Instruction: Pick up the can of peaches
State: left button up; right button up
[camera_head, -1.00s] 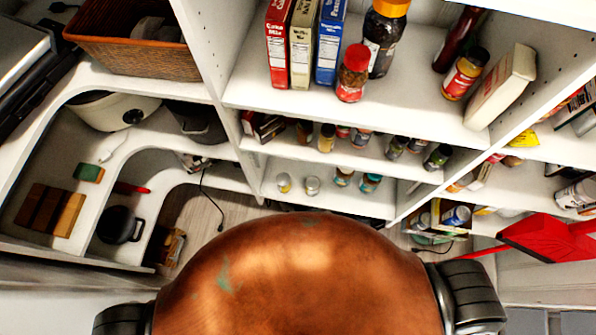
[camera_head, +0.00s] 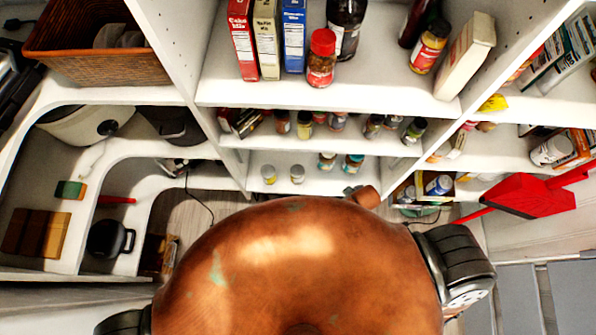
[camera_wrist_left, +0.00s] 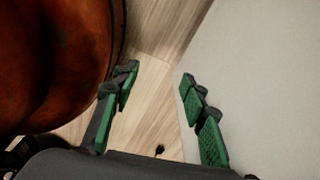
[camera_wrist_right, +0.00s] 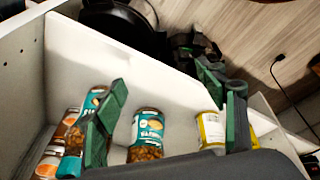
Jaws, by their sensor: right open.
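My right gripper (camera_wrist_right: 162,82) is open at a low shelf in the right wrist view. A jar or can with a teal label (camera_wrist_right: 148,132) and brown contents stands between its fingers, apart from them as far as I can see. A yellow-labelled can (camera_wrist_right: 211,130) stands beside the right finger. More teal-labelled containers (camera_wrist_right: 72,165) stand left of the left finger. The labels are too small to read, so I cannot tell which is the peaches. My left gripper (camera_wrist_left: 160,95) is open and empty in the left wrist view. Neither gripper shows in the head view.
In the head view, small cans (camera_head: 297,174) stand on the low middle shelf. Boxes and jars fill the shelf above (camera_head: 380,92). A red dustpan-like item (camera_head: 525,195) is at the right. A white panel (camera_wrist_left: 255,80) is beside my left gripper.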

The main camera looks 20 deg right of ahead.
jog(key=w+a+r+n+y, duration=0.1)
jog(key=w+a+r+n, duration=0.2)
jog(key=w+a+n, duration=0.5)
jog(key=n+t+y, duration=0.1)
jog(key=n+t, duration=0.1)
jog(key=n, duration=1.1)
send_near(271, 176)
notch_tip(271, 176, down, 4)
jog(key=n, duration=0.3)
jog(key=w+a+f+n, duration=0.1)
jog(key=n, duration=0.2)
jog(key=w+a+n, duration=0.1)
jog(key=n, duration=0.3)
jog(key=shift+w+f+h, duration=0.2)
jog(key=shift+h, duration=0.1)
jog(key=n, duration=0.2)
jog(key=shift+w+d+f+n+t, duration=0.15)
jog(key=shift+w+f+n+t, duration=0.15)
jog(key=shift+w+f, duration=0.1)
jog(key=b+x, duration=0.3)
jog(key=x, duration=0.4)
jog(key=shift+w+f, duration=0.15)
jog(key=shift+f, duration=0.1)
pick_arm(q)
jog(key=shift+g, duration=0.3)
jog(key=s+f, duration=0.2)
jog(key=f, duration=0.1)
jog(key=shift+s, duration=0.35)
